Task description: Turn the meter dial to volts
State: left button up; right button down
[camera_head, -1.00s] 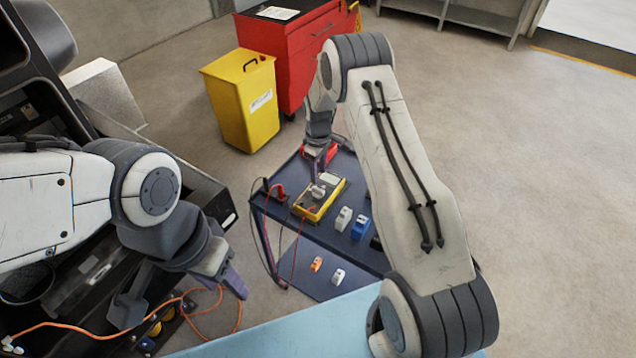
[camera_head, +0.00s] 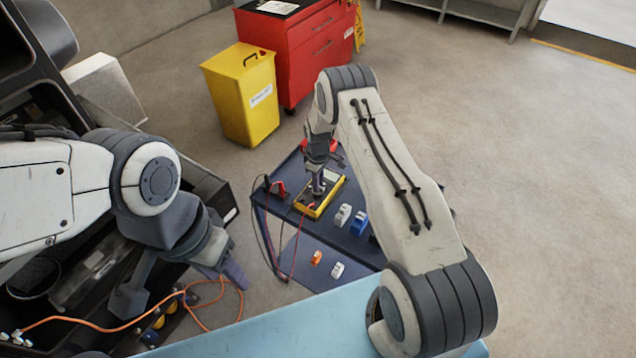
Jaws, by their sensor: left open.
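The meter (camera_head: 328,205) is a yellow-edged box lying on the dark blue cart's top shelf (camera_head: 365,250). My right gripper (camera_head: 318,187) points down over the meter's face, with its fingertips at the dial. The fingers and arm hide the dial, so its setting cannot be read. I cannot tell whether those fingers are closed on it. My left gripper (camera_head: 224,274) is open and empty at lower left, well away from the meter, beside the dark genset housing.
Red and black leads run from the cart's left edge. White and blue blocks (camera_head: 359,222) sit right of the meter, with small orange and white pieces on the lower shelf. A yellow bin (camera_head: 243,95) and red cabinet (camera_head: 310,55) stand behind. Open floor lies right.

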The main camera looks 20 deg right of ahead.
jog(key=shift+f+m+b, duration=0.15)
jog(key=shift+m+b, duration=0.55)
jog(key=shift+b, duration=0.25)
jog(key=shift+m+b, duration=1.1)
jog(key=shift+b, duration=0.1)
jog(key=m+b, duration=0.2)
jog(key=m, duration=0.1)
jog(key=shift+m+b, duration=0.65)
jog(key=shift+m, duration=0.35)
jog(key=shift+r, duration=0.2)
jog(key=c, duration=0.8)
grip_release()
jog(key=shift+c, duration=0.2)
